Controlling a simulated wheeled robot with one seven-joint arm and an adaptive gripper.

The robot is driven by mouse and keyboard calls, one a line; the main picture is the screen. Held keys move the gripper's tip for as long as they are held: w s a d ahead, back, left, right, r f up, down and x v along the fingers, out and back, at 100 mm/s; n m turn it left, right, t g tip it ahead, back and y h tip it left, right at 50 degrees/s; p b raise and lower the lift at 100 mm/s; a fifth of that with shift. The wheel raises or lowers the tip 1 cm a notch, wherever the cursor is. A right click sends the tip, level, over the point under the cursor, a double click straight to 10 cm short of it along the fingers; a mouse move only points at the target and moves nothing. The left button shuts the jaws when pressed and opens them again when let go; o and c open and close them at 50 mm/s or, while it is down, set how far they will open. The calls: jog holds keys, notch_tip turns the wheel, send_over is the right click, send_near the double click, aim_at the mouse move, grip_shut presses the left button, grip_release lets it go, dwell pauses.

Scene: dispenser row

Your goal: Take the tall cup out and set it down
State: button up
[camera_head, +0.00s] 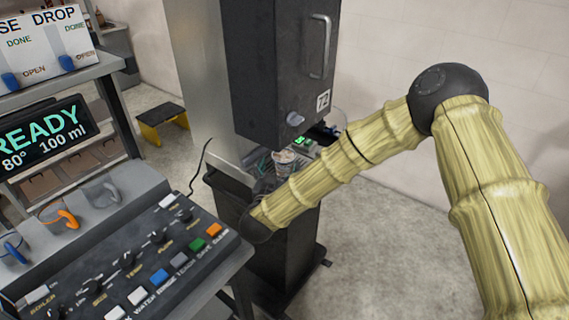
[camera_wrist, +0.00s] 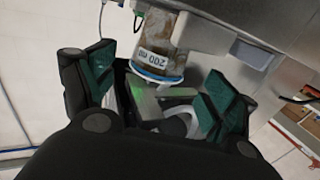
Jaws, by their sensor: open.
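A clear cup (camera_head: 285,158) with brownish contents stands beneath the dark dispenser (camera_head: 285,70) marked 72. I take it for the tall cup. In the wrist view the cup (camera_wrist: 162,48) has a label reading "200 ml" and a blue-and-white band at its lower end in the picture. My gripper (camera_wrist: 158,92) is open, its green-padded fingers spread to either side in that view. The cup shows just beyond and between them, and I cannot tell whether either pad touches it. In the head view my forearm hides most of my gripper.
A control panel (camera_head: 140,262) with coloured buttons stands at the lower left, beside a display (camera_head: 45,135) reading READY, 80°, 100 ml. A small yellow-and-black stool (camera_head: 162,120) is on the floor. Floor at right is clear.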

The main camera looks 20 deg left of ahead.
aim_at(284, 155)
jog(key=w+p, duration=0.1)
jog(key=w, duration=0.2)
jog(key=w+p, duration=0.1)
jog(key=shift+w+r+p, duration=0.3)
jog(key=shift+w+r, duration=0.05)
jog(key=shift+w, duration=0.05)
jog(key=shift+w+a+f, duration=0.1)
jog(key=shift+w, duration=0.35)
jog(key=c, duration=1.4)
